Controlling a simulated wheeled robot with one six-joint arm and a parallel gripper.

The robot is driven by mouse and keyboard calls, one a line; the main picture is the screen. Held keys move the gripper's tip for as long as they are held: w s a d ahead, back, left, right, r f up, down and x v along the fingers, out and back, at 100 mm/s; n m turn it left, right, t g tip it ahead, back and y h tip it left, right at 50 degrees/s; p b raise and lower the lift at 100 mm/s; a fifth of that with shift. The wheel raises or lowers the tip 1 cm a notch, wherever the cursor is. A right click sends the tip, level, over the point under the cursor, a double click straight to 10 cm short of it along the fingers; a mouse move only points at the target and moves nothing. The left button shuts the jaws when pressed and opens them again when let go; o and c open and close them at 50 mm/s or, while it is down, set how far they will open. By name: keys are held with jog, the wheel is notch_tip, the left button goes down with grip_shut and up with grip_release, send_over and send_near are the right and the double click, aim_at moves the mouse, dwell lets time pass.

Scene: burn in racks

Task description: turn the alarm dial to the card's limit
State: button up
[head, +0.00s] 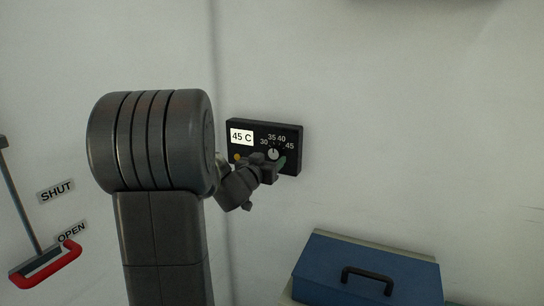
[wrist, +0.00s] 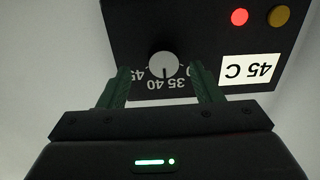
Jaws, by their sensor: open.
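A black alarm panel (head: 292,129) is on the pale wall, with a round light-grey dial (wrist: 163,64) and printed marks 30, 35, 40 and 45. The white card (head: 241,137) on it reads 45 C; it shows upside down in the wrist view (wrist: 250,70). The dial's dark pointer line lies between 35 and 40. My gripper (wrist: 160,75) is open in front of the panel, its green fingers on either side of the dial with gaps between. In the head view the gripper (head: 270,161) partly covers the dial's lower area.
A red lamp (wrist: 239,17) and an amber lamp (wrist: 279,16) are on the panel. A blue box (head: 340,264) with a black handle stands below right. A red-handled lever (head: 45,264) is at the left, near SHUT and OPEN labels. The wall right of the panel is clear.

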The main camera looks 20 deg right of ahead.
aim_at(273, 154)
jog(key=shift+w+d+r, duration=0.1)
jog(key=shift+w+d, duration=0.7)
jog(key=shift+w, duration=0.3)
jog(key=shift+d, duration=0.2)
jog(key=shift+c, duration=0.5)
jog(key=c, duration=0.9)
